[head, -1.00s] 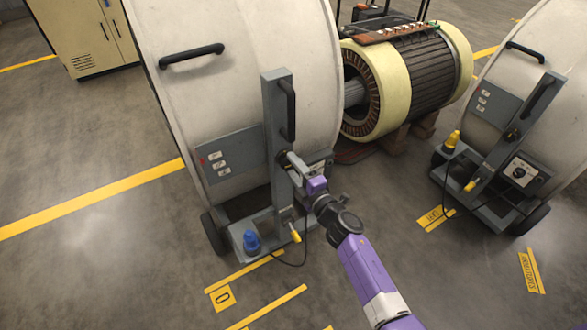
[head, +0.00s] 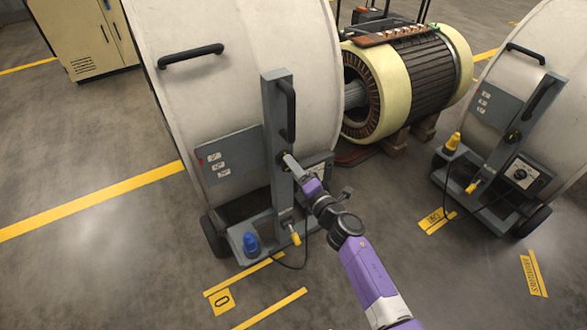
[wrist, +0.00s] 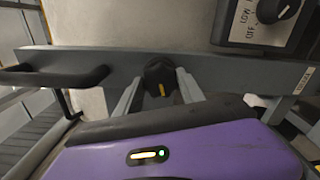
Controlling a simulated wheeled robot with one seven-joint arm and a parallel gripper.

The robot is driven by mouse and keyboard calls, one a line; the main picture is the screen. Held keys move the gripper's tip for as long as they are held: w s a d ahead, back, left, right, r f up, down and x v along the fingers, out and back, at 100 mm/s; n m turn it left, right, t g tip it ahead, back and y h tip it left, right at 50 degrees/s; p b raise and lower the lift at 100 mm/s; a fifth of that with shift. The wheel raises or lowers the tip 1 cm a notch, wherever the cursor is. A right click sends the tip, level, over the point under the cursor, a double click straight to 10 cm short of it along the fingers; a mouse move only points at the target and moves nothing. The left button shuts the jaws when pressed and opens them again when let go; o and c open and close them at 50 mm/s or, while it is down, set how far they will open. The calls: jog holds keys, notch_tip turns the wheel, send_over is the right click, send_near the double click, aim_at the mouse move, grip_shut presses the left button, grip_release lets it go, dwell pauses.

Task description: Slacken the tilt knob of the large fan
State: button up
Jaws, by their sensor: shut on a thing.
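The large fan (head: 235,75), a pale drum on a wheeled grey stand, fills the left middle of the head view. Its tilt knob (wrist: 160,72) is black with a yellow pointer mark and sits on the grey upright (wrist: 220,93) in the wrist view. My gripper (wrist: 159,86) has its two grey fingers on either side of the knob and is shut on it. In the head view my gripper (head: 289,160) reaches the upright at mid height and mostly hides the knob.
The upright has a black handle (head: 289,108). A control box with a dial (wrist: 268,18) is close by my gripper. A second fan (head: 535,85) stands right; floor in front is clear.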

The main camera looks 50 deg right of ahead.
jog(key=shift+a, duration=0.1)
jog(key=o, duration=1.4)
jog(key=shift+c, duration=0.2)
jog(key=v, duration=0.7)
jog(key=shift+s, duration=0.4)
